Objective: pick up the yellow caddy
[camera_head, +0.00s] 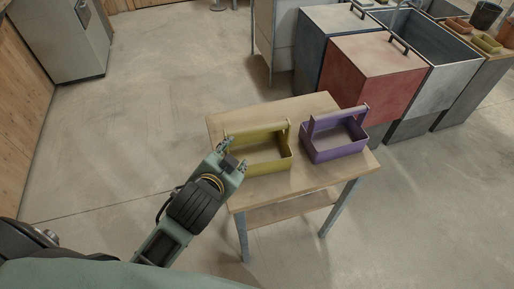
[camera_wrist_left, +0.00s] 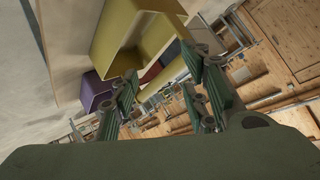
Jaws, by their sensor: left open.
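The yellow caddy (camera_head: 272,162) stands upright on the left half of a small wooden table (camera_head: 314,182), with its handle bar running across the top. It also shows in the left wrist view (camera_wrist_left: 112,37), at upper centre, just beyond the fingers. My left gripper (camera_head: 233,157) is at the caddy's left end and hides part of it. In the left wrist view its two fingers (camera_wrist_left: 165,105) are spread apart with nothing held between them. I cannot tell whether a finger touches the caddy. My right gripper is not in view.
A purple caddy (camera_head: 335,150) stands on the same table, right of the yellow one. Behind the table are a red-lidded bin (camera_head: 372,75) and a grey open tub (camera_head: 433,50). A grey cabinet (camera_head: 66,40) stands at far left. Floor left of the table is clear.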

